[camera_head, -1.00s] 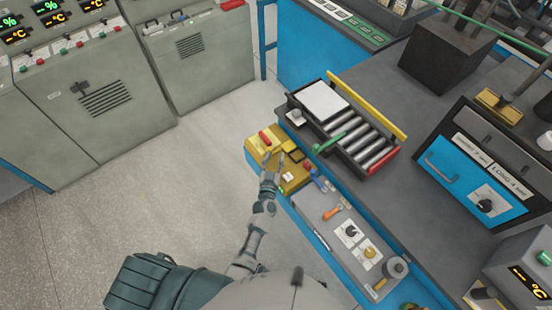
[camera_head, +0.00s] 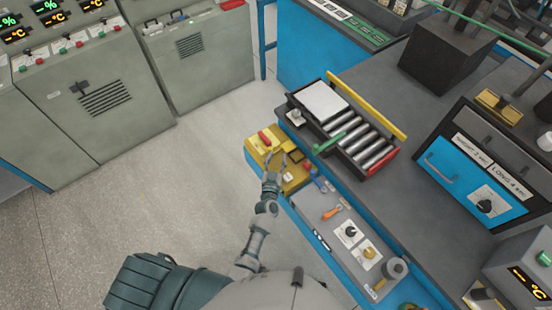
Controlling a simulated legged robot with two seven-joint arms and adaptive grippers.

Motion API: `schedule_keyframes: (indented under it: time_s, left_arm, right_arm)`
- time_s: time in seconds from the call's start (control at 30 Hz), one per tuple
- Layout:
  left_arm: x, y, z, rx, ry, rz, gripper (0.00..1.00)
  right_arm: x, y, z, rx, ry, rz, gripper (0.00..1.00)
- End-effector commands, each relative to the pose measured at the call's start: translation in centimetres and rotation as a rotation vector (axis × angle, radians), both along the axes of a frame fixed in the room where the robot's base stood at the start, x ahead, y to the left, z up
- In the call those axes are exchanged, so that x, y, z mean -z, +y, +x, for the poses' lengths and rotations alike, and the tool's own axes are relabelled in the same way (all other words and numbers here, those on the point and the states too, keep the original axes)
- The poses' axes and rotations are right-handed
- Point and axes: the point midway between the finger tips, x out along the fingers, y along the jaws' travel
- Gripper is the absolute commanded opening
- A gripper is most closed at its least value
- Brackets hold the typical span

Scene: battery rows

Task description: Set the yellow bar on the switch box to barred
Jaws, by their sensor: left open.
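A long yellow bar (camera_head: 367,105) runs along the far right side of a dark box (camera_head: 292,106) with a row of grey rollers. I cannot tell whether this is the switch box. A yellow box (camera_head: 256,163) with a red handle (camera_head: 265,138) and small dark and white parts on top sits at the bench's left edge. My left gripper (camera_head: 276,157) is over the yellow box, its fingers apart and empty. Whether it touches the box cannot be told. It hides part of the box's top. My right gripper is not in view.
A green lever (camera_head: 328,143) crosses the roller box's near side. A grey panel (camera_head: 312,207) with knobs and an orange-handled tool (camera_head: 332,211) lies along the front ledge. A blue-fronted box (camera_head: 470,175) stands at right. The floor at left is clear.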

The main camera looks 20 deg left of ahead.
Motion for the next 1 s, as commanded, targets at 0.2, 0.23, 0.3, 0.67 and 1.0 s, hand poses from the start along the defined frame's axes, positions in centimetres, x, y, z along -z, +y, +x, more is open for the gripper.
schedule_keyframes:
  time_s: [0.2,0.23,0.3,0.67,1.0]
  left_arm:
    - [0.0,-0.1,0.0,-0.001,0.000,0.002,0.47]
    - [0.0,0.0,-0.1,-0.001,0.000,0.002,0.47]
    - [0.1,0.0,-0.3,-0.001,0.001,0.001,0.47]
    - [0.2,-0.7,-6.8,-0.002,0.004,0.000,0.47]
    - [0.2,-1.5,-11.6,-0.001,0.002,0.002,0.47]
  right_arm:
    - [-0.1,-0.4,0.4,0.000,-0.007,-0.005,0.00]
    - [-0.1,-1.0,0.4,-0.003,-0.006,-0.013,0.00]
    - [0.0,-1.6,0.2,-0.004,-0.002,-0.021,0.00]
    - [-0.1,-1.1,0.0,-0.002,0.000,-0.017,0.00]
    - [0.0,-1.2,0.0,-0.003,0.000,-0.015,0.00]
